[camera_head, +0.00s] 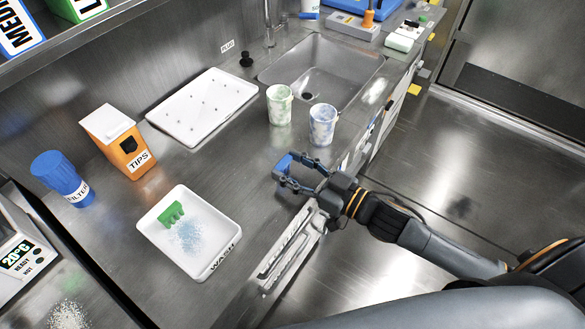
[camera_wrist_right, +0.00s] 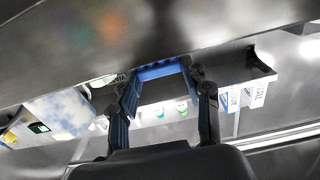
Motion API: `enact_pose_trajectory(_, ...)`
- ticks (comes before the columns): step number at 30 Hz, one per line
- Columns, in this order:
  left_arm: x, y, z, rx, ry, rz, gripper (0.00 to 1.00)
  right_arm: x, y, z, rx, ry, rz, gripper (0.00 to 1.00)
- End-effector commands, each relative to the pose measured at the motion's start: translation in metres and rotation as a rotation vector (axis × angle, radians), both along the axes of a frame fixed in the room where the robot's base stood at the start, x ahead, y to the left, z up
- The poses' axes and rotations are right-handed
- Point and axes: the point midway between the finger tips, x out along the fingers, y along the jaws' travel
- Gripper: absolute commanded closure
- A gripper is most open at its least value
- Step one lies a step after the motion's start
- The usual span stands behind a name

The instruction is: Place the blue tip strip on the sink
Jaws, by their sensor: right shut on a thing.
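My right gripper (camera_head: 292,176) is over the front part of the metal counter, shut on a small blue piece, the blue tip strip (camera_head: 284,162). In the right wrist view the blue strip (camera_wrist_right: 160,70) spans between the two fingertips. The fingers hide part of it. The metal sink (camera_head: 345,62) is set in the counter farther back, beyond the gripper and two cups. Its basin shows a dark drain and looks empty. My left gripper is not in view.
A green-white cup (camera_head: 280,104) and a blue-white cup (camera_head: 322,125) stand between the gripper and sink. A white drying tray (camera_head: 203,104) lies left of the sink. A white wash tray (camera_head: 152,236) holds a green strip (camera_head: 173,214). An orange tips box (camera_head: 127,150) and blue filter (camera_head: 62,178) stand left.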

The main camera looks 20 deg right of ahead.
Motion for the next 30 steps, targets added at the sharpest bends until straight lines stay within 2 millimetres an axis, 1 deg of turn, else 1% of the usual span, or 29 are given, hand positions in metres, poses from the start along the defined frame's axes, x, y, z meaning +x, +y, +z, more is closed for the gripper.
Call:
enact_pose_trajectory(2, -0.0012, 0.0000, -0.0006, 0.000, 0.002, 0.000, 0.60, -0.0001, 0.0002, -0.0042, 0.001, -0.002, 0.000, 0.71)
enact_pose_trajectory(9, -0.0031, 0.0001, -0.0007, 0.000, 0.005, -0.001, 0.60, -0.0003, 0.0003, -0.0045, 0.001, -0.001, 0.001, 0.71)
enact_pose_trajectory(12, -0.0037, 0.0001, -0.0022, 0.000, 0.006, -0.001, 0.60, -0.0003, 0.0003, -0.0077, 0.001, -0.001, 0.000, 0.71)
enact_pose_trajectory(13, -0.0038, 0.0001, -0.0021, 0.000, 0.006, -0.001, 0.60, -0.0002, 0.0002, -0.0078, 0.001, -0.001, 0.000, 0.50)
enact_pose_trajectory(16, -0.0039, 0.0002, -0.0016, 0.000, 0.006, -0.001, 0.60, -0.0003, 0.0003, -0.0071, 0.001, -0.001, 0.001, 0.30)
enact_pose_trajectory(24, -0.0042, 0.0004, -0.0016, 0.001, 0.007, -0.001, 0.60, -0.0003, 0.0003, -0.0070, 0.001, -0.001, 0.001, 0.29)
enact_pose_trajectory(27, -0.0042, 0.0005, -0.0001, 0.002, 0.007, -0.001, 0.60, -0.0003, 0.0003, -0.0035, 0.000, -0.002, 0.001, 0.29)
enact_pose_trajectory(30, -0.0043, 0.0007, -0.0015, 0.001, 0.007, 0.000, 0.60, -0.0069, -0.0047, -0.0058, 0.000, 0.002, 0.000, 0.29)
